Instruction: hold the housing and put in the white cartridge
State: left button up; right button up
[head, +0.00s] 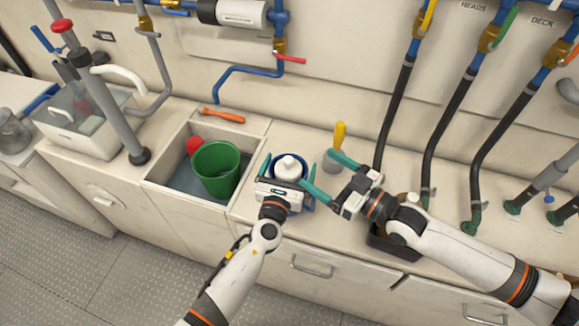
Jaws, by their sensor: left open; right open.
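The blue housing (275,160) stands on the counter right of the sink, partly hidden by my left gripper. The white cartridge (290,167), a pale round piece with a small knob on top, shows within its blue rim; how deep it sits I cannot tell. My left gripper (290,166) is open, with one teal finger on each side of the housing; contact is unclear. My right gripper (318,173) is open and appears empty, just right of the housing, its fingers pointing left towards it.
A sink (163,173) at left holds a green bucket (216,170) and a red object (194,145). An orange tool (222,115) lies behind it. A yellow-handled item (340,134) stands behind my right gripper. A dark tray (380,242) is partly under my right arm. Black hoses (436,130) rise at right.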

pick_arm(q)
jog(key=v, duration=1.2)
